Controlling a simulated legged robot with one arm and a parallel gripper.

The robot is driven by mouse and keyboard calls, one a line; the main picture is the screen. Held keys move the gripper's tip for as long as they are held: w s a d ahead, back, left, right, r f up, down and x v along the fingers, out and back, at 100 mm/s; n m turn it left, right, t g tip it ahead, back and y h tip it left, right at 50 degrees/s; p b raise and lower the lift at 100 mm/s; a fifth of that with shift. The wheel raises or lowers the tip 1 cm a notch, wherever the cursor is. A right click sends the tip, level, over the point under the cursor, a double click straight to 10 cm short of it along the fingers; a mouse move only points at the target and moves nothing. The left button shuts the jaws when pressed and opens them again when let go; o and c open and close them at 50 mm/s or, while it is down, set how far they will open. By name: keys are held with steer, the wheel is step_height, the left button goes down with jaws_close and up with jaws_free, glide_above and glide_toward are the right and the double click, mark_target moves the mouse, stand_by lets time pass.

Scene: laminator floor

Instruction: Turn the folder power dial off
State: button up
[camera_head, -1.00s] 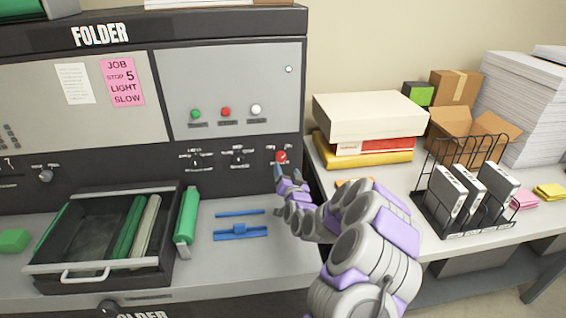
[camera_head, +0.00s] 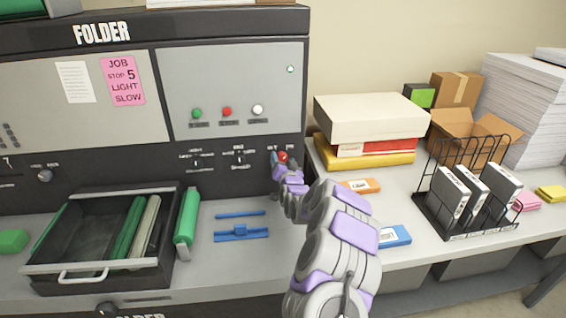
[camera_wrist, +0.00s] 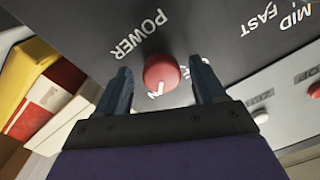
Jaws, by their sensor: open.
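The red power dial (camera_head: 283,157) is on the dark front panel of the folder (camera_head: 110,95), at the panel's right end. In the wrist view the dial (camera_wrist: 162,72) is a round red knob with the word POWER printed beside it. My gripper (camera_head: 281,160) is at the dial, and its dark fingers (camera_wrist: 163,85) are open on either side of the knob. A gap shows between the knob and each finger in the wrist view. The dial's pointer mark and the label under it are partly hidden, so its setting cannot be told.
Green, red and white buttons (camera_head: 227,111) sit above the dial. An open drawer (camera_head: 98,266) with green rollers is at the left, and a blue tool (camera_head: 240,233) lies on the counter. Boxes (camera_head: 365,118) and a wire rack (camera_head: 440,220) stand on the right table.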

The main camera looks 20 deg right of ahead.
steer(key=c, duration=1.1)
steer(key=shift+o, duration=0.2)
steer(key=shift+n+p, duration=0.3)
steer(key=shift+p, duration=0.1)
steer(key=n+p, duration=0.2)
steer(key=p, duration=0.1)
steer(key=shift+r+n, duration=0.2)
steer(key=shift+n, duration=0.2)
steer(key=n+p, duration=0.9)
steer(key=n, duration=0.1)
steer(key=shift+a+f+n+g+p, duration=0.15)
steer(key=shift+n+p, duration=0.25)
steer(key=shift+n, duration=0.65)
steer(key=shift+d+f+n+g+p, duration=0.15)
steer(key=shift+n+p, duration=0.2)
steer(key=shift+n, duration=0.7)
steer(key=shift+a+r, duration=0.1)
